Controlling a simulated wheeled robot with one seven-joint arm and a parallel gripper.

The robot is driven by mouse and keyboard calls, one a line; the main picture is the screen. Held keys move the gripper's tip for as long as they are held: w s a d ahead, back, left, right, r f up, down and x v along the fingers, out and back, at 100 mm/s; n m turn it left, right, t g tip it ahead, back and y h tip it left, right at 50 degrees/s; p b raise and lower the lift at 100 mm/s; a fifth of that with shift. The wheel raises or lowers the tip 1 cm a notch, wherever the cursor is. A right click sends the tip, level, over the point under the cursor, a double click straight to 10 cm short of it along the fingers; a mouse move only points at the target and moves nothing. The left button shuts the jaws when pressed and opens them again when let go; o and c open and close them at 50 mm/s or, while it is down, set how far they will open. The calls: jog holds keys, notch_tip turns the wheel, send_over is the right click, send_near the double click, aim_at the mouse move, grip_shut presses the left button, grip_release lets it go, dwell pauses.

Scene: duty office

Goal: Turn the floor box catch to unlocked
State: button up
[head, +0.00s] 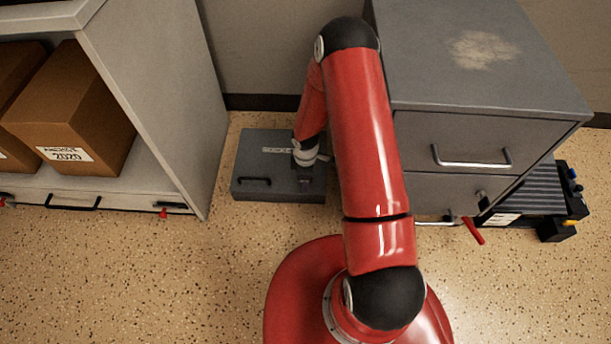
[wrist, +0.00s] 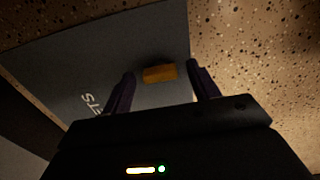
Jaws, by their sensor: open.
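The floor box (head: 255,193) is a low dark grey box on the floor between the shelf unit and the drawer cabinet. Its lid has a black handle at the front left and a pale label, partly covered by my arm. In the wrist view the lid (wrist: 60,62) fills the left and middle. A small orange-yellow catch (wrist: 160,73) sits near the lid's edge. My gripper (wrist: 160,72) is open over the lid, with one finger on each side of the catch. I cannot tell whether the fingers touch it. In the head view my gripper (head: 305,178) is mostly hidden.
A shelf unit (head: 165,95) with cardboard boxes (head: 75,110) stands left. A grey drawer cabinet (head: 450,130) stands close on the right, with a red-handled item (head: 473,231) at its lower front. A black device (head: 540,195) lies beyond it. Speckled floor in front is clear.

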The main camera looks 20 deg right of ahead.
notch_tip(320, 180, up, 8)
jog(key=shift+f+p, duration=0.1)
jog(key=shift+p, duration=0.8)
jog(key=s+d+r+m+t+h+p, duration=0.15)
jog(key=r+m, duration=0.25)
jog(key=r, duration=1.1)
jog(key=s+d+r+m+t+p, duration=0.1)
jog(key=s+r+m+p, duration=0.2)
jog(key=r, duration=1.3)
jog(key=s+a+r+m+t+y+p, duration=0.1)
jog(key=s+r+m, duration=0.6)
jog(key=s+r, duration=1)
jog(key=shift+s+a+m+t+p, duration=0.3)
jog(key=shift+s+a+t+p, duration=0.15)
jog(key=shift+a+t+p, duration=0.5)
jog(key=shift+d+y, duration=0.15)
jog(key=shift+y, duration=0.1)
